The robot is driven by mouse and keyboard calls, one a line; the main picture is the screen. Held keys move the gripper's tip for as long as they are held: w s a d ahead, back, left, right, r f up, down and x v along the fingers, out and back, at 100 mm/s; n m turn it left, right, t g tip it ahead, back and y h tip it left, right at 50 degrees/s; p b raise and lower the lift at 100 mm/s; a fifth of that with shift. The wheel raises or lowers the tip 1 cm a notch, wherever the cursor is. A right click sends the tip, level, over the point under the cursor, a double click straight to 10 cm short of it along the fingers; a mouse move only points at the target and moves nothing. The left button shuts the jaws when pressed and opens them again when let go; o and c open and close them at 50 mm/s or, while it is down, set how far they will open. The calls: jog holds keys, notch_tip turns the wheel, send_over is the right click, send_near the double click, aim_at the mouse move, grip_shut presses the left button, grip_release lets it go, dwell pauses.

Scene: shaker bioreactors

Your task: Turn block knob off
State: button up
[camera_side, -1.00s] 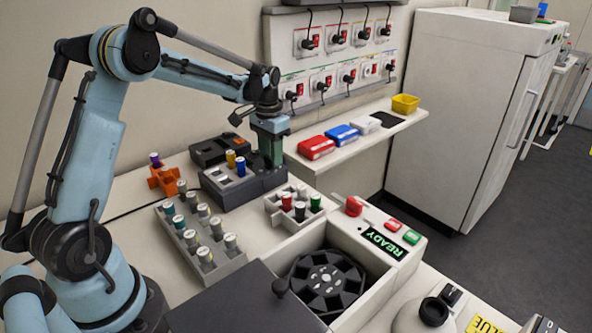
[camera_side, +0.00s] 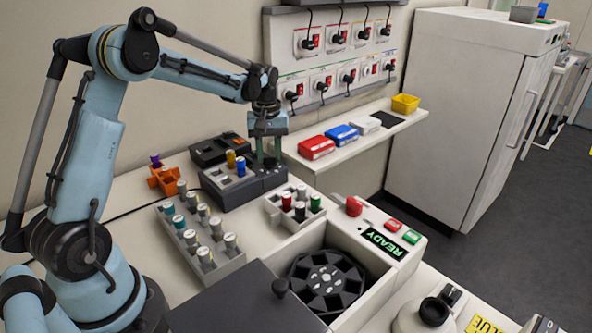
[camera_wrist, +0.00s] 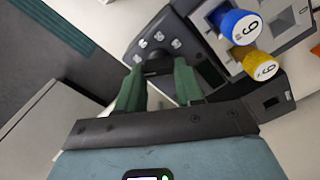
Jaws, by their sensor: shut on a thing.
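The block (camera_side: 222,196) is a dark grey unit with a light top, on the bench in the side view. It holds a yellow-capped tube (camera_side: 231,160) and a blue-capped tube (camera_side: 241,166). My gripper (camera_side: 267,163) points down at the block's right end. In the wrist view, its green fingers (camera_wrist: 157,72) stand on either side of the dark block knob (camera_wrist: 157,67) and are shut on it. The knob is mostly hidden in the side view, so I cannot read its setting.
A grey rack (camera_side: 232,262) of several tubes and a smaller rack (camera_side: 285,222) stand in front of the block. An orange holder (camera_side: 165,182) is at left. A centrifuge (camera_side: 378,262) is open at front. A shelf (camera_side: 345,145) with coloured boxes is behind right.

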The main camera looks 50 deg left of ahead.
jog(key=n, duration=0.6)
jog(key=shift+s+a+r+n, duration=0.1)
jog(key=shift+n, duration=0.2)
dwell(0.5)
jog(key=o, duration=1)
jog(key=shift+o, duration=0.2)
notch_tip(320, 180, up, 12)
